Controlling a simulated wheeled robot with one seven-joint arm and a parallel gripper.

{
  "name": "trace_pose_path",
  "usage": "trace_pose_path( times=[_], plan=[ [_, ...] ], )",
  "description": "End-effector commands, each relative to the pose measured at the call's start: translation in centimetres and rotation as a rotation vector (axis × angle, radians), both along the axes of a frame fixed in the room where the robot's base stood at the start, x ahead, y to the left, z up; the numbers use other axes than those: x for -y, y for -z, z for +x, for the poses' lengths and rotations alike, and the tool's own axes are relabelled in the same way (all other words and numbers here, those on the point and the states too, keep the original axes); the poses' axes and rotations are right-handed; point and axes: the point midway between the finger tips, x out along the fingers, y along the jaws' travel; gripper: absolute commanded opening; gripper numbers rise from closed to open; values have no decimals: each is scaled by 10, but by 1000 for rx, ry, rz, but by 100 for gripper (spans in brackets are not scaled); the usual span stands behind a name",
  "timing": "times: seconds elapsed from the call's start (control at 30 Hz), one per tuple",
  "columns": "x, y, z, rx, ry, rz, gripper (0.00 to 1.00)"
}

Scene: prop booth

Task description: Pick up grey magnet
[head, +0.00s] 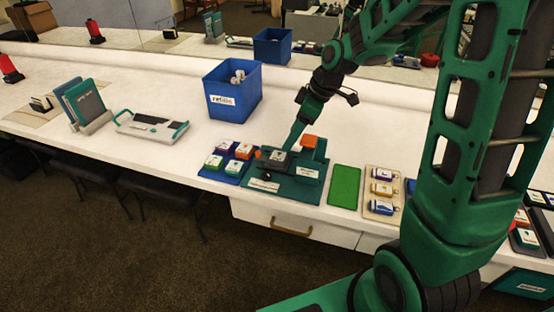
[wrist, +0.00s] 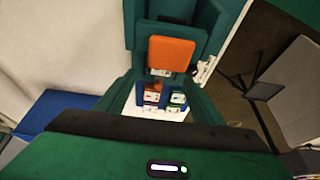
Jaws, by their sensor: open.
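An orange part (head: 308,141) sits at the back of the fixture; an orange part (wrist: 171,53) is also close ahead in the wrist view.
A blue bin (head: 236,110) labelled "refills" stands behind the tray. A white device (head: 150,125) and upright folders (head: 85,102) stand left. Counter before the bin is free.

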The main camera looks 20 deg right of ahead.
Motion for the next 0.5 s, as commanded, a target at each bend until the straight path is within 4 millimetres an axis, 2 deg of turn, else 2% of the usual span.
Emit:
trace_pose_path(
  times=[0.2,0.37,0.5],
  plan=[
    [-11,28,6,-3,-2,0,61],
    [-15,36,8,-2,-3,-1,61],
    [-22,50,9,-5,-5,-1,61]
  ],
)
